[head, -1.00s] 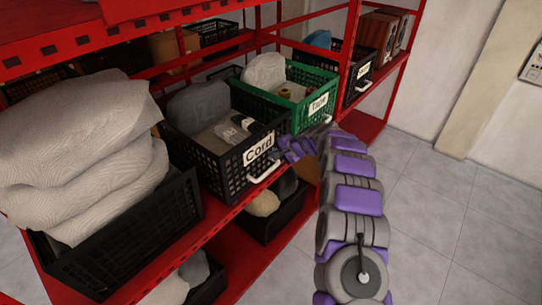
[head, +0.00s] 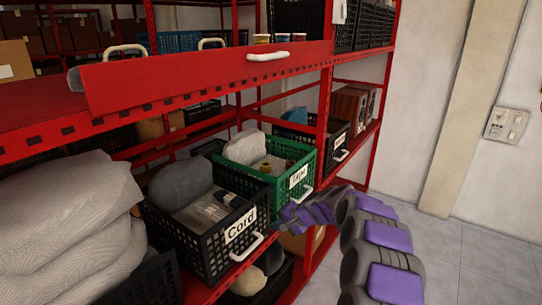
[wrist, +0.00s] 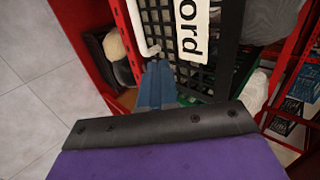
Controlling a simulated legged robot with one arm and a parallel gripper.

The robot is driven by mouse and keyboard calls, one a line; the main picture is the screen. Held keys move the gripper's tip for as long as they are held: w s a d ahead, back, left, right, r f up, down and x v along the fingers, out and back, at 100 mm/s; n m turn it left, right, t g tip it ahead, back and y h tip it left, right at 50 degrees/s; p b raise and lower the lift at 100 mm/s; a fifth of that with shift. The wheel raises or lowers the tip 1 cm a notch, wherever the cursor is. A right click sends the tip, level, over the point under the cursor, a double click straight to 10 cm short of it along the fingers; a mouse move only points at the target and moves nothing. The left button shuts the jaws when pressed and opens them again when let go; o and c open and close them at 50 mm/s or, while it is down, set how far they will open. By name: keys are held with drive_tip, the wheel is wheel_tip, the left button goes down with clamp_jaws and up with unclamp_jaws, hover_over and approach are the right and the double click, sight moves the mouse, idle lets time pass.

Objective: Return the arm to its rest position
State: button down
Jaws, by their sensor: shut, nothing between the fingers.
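My purple and grey arm reaches up from the bottom right of the head view. My gripper (head: 290,216) is beside the front of the black crate labelled "Cord" (head: 212,250), near its right corner and white handle. In the wrist view my gripper (wrist: 157,75) shows as blue-grey fingers held together, with nothing between them. They point at the lower front of the Cord crate (wrist: 178,78), close to its white handle (wrist: 145,35). I cannot tell whether they touch the crate.
A black bin (head: 262,280) is on the lower level. Clear floor (head: 480,255) and a wall (head: 420,90) lie to the right.

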drive_tip(key=s+a+r+n+g, duration=0.1)
drive_tip(key=s+r+n, duration=0.15)
drive_tip(key=s, duration=0.55)
drive_tip(key=s+a+r+n+g+h+b, duration=0.1)
drive_tip(key=s+r+g, duration=0.1)
drive_tip(key=s+r, duration=0.35)
drive_tip(key=s+a+r+n+g, duration=0.1)
drive_tip(key=s+n, duration=0.1)
drive_tip(key=s, duration=0.8)
drive_tip(key=s+d+f+g+h, duration=0.1)
drive_tip(key=s+d+h, duration=0.2)
drive_tip(key=s+d, duration=0.4)
drive_tip(key=s+d+f+n+g+h+b, duration=0.1)
drive_tip(key=s+d, duration=0.6)
drive_tip(key=s, duration=1.9)
drive_tip(key=g+h, duration=0.1)
drive_tip(key=h, duration=0.1)
drive_tip(key=shift+d+h, duration=0.15)
drive_tip(key=shift+h, duration=0.25)
drive_tip(key=shift+s+n, duration=0.1)
drive_tip(key=shift+n, duration=0.15)
